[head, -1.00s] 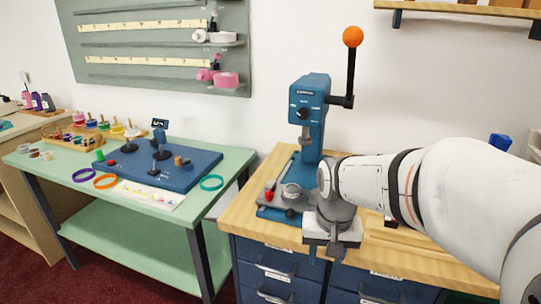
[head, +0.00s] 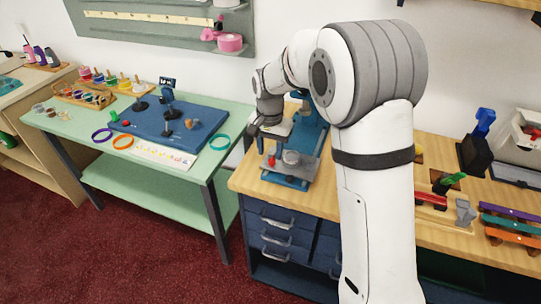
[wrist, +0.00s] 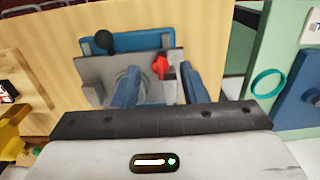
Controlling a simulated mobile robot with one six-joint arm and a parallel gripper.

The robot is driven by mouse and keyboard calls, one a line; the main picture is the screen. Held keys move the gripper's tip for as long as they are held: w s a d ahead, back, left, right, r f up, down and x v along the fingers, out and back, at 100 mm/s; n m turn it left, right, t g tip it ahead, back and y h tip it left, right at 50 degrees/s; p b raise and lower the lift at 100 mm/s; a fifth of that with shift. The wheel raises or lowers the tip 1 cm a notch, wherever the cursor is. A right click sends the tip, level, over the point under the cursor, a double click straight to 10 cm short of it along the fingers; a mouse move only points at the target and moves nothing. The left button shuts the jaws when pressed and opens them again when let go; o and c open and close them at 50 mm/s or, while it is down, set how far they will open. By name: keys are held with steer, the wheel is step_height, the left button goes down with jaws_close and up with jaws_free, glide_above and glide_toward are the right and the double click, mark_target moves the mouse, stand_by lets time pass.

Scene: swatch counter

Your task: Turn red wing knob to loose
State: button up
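The red wing knob (wrist: 160,67) shows in the wrist view on the grey plate of the press, between my two blue fingers and closer to the right one. It also shows as a small red spot in the head view (head: 271,160), at the left side of the blue press base (head: 289,181). My gripper (wrist: 158,76) is open, with a wide gap between its fingers, and nothing is held. In the head view my gripper (head: 265,140) hangs just above the left side of the press. Whether a finger touches the knob cannot be told. My arm hides much of the press column.
A round grey cup (head: 291,158) sits beside the knob on the press. A black knob (wrist: 103,41) shows past it in the wrist view. The green table (head: 60,122) with a blue board (head: 150,135) stands left. Racks and bins crowd the bench's right side.

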mark_target(270, 162)
steer(key=shift+f, duration=1.95)
jaws_close()
